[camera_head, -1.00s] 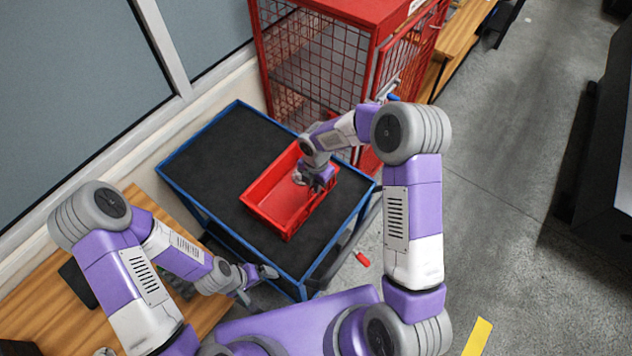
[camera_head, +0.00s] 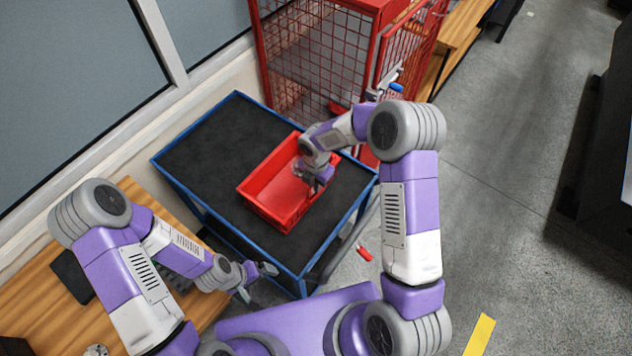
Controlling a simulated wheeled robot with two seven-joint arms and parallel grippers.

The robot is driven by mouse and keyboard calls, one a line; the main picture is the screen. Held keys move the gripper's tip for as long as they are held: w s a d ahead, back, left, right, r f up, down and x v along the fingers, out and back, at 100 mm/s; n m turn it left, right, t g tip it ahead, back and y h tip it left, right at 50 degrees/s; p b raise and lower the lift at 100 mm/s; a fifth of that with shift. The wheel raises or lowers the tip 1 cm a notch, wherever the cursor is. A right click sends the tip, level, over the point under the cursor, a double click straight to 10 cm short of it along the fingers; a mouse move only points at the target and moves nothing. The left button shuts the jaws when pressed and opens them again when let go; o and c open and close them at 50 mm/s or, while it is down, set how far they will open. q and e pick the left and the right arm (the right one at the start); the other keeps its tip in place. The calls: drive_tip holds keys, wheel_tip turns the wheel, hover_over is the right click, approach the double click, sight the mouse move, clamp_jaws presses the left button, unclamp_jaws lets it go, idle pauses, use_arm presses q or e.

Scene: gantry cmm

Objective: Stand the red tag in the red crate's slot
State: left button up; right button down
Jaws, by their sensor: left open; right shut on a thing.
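The red crate (camera_head: 262,211) sits on the black top of a blue-framed cart (camera_head: 205,150). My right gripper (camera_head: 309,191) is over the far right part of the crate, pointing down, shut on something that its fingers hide. I cannot make out the red tag or the slot; red on red hides them at this size. My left gripper (camera_head: 262,279) is open and empty, low near the cart's front corner, apart from the crate.
A red mesh cage (camera_head: 318,60) with an open door stands behind the cart. A wooden bench (camera_head: 45,300) is at lower left. A small red object (camera_head: 364,253) lies right of the cart. The cart top left of the crate is clear.

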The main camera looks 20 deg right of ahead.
drive_tip(key=shift+f, duration=0.2)
idle(0.5)
drive_tip(key=c, duration=1.1)
unclamp_jaws()
drive_tip(key=shift+c, duration=0.2)
drive_tip(key=shift+o, duration=0.2)
drive_tip(key=shift+o, duration=1.4)
drive_tip(key=shift+r, duration=0.15)
drive_tip(key=shift+r+p, duration=2.35)
drive_tip(key=shift+r, duration=1)
